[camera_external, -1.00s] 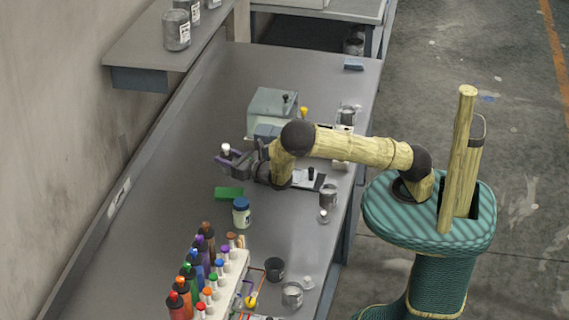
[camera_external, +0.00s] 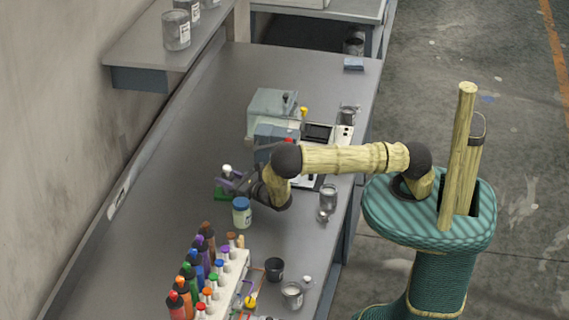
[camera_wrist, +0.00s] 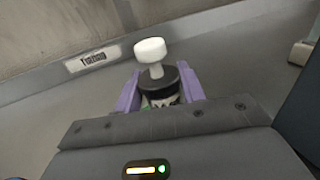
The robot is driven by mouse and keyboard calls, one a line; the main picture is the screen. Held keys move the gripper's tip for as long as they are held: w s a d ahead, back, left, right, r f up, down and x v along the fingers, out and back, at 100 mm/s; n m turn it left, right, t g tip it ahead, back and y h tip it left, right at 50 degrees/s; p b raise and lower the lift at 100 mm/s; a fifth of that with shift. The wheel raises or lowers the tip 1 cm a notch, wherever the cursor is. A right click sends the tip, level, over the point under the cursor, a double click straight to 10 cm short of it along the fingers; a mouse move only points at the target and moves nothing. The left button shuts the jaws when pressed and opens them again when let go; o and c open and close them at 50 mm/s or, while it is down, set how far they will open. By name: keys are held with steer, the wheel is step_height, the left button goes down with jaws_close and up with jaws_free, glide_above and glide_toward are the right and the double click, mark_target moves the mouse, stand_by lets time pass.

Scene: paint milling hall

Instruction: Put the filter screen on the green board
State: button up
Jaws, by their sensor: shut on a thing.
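My gripper (camera_external: 229,181) is shut on the filter screen, which shows a white knob (camera_external: 227,168) on top. In the wrist view, the filter screen (camera_wrist: 162,80) is a dark round piece with a white mushroom-shaped knob, upright between the two purple fingers of my gripper (camera_wrist: 159,92). The green board (camera_external: 221,197) lies on the bench, mostly hidden under my gripper and the held piece. I cannot tell whether the piece touches the board. A little green shows low between the fingers in the wrist view.
A jar with a blue lid (camera_external: 241,212) stands close to the board and my gripper. A rack with several coloured bottles (camera_external: 232,275) is nearer the front. A pale machine (camera_external: 272,108) stands behind. The bench left of the board is clear.

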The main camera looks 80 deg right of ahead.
steer(key=shift+f, duration=0.1)
steer(key=o, duration=1.1)
steer(key=b+v, duration=0.2)
steer(key=v, duration=1)
